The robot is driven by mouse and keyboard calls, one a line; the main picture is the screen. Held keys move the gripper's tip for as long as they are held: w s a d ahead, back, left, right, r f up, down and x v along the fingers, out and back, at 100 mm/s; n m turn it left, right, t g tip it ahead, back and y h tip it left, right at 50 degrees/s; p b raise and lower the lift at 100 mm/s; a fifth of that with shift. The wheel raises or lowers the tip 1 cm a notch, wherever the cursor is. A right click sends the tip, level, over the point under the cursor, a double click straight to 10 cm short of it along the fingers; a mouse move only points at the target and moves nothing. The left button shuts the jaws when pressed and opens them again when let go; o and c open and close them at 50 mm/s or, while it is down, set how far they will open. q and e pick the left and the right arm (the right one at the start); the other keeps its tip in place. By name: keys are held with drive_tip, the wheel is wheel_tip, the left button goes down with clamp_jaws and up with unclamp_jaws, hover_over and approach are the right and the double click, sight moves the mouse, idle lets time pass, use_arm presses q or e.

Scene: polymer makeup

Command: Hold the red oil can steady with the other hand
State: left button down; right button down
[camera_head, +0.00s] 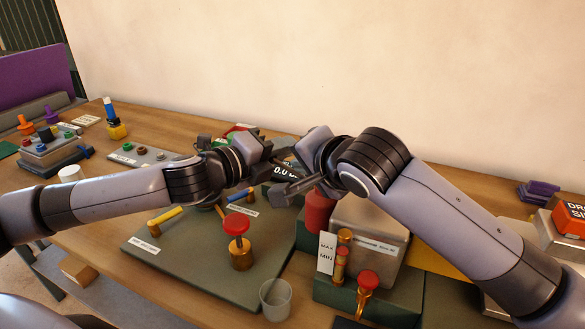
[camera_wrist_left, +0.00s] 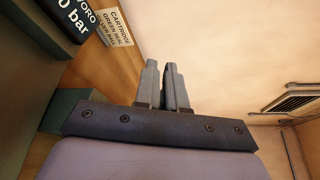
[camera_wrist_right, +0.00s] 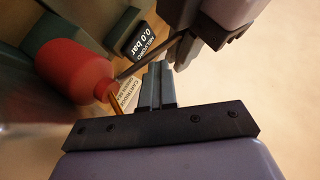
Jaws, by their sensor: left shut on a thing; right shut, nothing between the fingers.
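The red oil can (camera_head: 318,212) stands by the metal box on the right, its top partly hidden by my right gripper. In the right wrist view the red can (camera_wrist_right: 70,68) shows at the left, with a narrow neck toward the fingers. My right gripper (camera_head: 288,190) is shut and empty, just above and beside the can; its fingers (camera_wrist_right: 158,85) look apart from the body.
A gauge reading 0.0 bar (camera_wrist_right: 152,42) is close behind the grippers. A metal box (camera_head: 365,240) and red-topped brass fittings (camera_head: 369,279) stand in front. A red-knobbed valve (camera_head: 238,225) is on the green board (camera_head: 195,255). A clear cup (camera_head: 275,299) stands near the front.

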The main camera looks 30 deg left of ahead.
use_arm(q)
drive_tip(key=shift+w+a+r, duration=0.2)
drive_tip(key=shift+a+r, duration=0.05)
drive_tip(key=shift+a, duration=0.2)
use_arm(e)
drive_tip(key=shift+s+a+f+g, duration=0.15)
drive_tip(key=shift+s+a+g, duration=0.2)
drive_tip(key=shift+s, duration=0.3)
use_arm(q)
drive_tip(key=shift+s+d+f, duration=0.2)
drive_tip(key=shift+d+f, duration=0.05)
use_arm(e)
drive_tip(key=shift+w+d+r, duration=0.15)
drive_tip(key=shift+d+r, duration=0.2)
drive_tip(key=shift+r, duration=0.45)
drive_tip(key=shift+w+d+r, duration=0.1)
drive_tip(key=shift+d+r, duration=0.2)
drive_tip(key=shift+r, duration=0.55)
drive_tip(key=shift+w+d+r, duration=0.15)
drive_tip(key=shift+d+r, duration=0.2)
drive_tip(key=shift+r, duration=0.45)
use_arm(q)
drive_tip(key=c, duration=1.1)
unclamp_jaws()
drive_tip(key=shift+c, duration=0.2)
drive_tip(key=v, duration=1.2)
drive_tip(key=shift+r, duration=0.1)
